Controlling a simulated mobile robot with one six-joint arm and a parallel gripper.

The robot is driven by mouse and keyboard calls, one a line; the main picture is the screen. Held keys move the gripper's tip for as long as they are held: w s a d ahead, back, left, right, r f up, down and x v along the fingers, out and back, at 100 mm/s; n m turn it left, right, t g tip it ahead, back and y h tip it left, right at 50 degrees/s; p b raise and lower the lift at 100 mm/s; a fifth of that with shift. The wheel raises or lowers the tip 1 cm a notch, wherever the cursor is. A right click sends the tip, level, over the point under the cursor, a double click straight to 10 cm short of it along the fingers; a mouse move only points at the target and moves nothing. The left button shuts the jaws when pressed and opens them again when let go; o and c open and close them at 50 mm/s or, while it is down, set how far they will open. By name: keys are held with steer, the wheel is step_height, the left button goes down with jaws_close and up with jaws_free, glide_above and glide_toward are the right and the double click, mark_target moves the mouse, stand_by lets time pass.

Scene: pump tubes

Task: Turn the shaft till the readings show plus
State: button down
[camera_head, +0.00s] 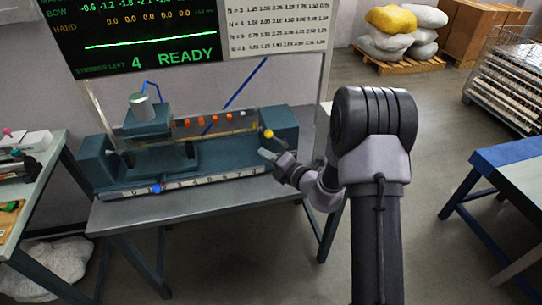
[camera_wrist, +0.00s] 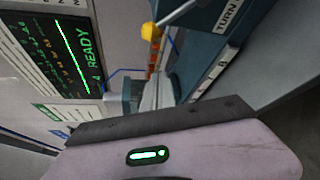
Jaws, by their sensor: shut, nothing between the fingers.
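A dark teal bench machine (camera_head: 222,163) stands on a grey table. A tube or shaft with several orange and red marks (camera_head: 201,121) lies along its back. A yellow knob (camera_head: 268,133) is at its right end and also shows in the wrist view (camera_wrist: 150,32), near a "TURN" label (camera_wrist: 229,14). My gripper (camera_head: 266,154) is shut and empty, just below the knob and apart from it. Its fingers (camera_wrist: 158,92) show in the wrist view. The dark screen (camera_head: 140,35) reads "READY" and 4 strokes left; the visible BOW readings are minus, the HARD readings 0.0.
A numbered scale with a blue knob (camera_head: 156,188) runs along the machine's front. A grey-topped carriage (camera_head: 146,117) stands at its left. A white number chart (camera_head: 278,25) hangs behind. A cluttered bench (camera_head: 32,165) is at left, a blue-edged table (camera_head: 506,157) at right.

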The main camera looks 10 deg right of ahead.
steer(key=w, duration=0.2)
steer(key=w+b, duration=0.1)
steer(key=w, duration=0.1)
steer(key=w+d+b, duration=0.1)
steer(key=shift+w+r, duration=0.25)
steer(key=shift+w, duration=0.15)
steer(key=shift+d+r, duration=0.1)
steer(key=d+r+m+t+h+p, duration=0.1)
steer(key=d+m+t+p, duration=0.3)
steer(key=d+m+t, duration=0.4)
steer(key=shift+d+r+m, duration=0.5)
steer(key=shift+d+m, duration=2.05)
steer(key=shift+m, duration=2.65)
steer(key=shift+f, duration=0.1)
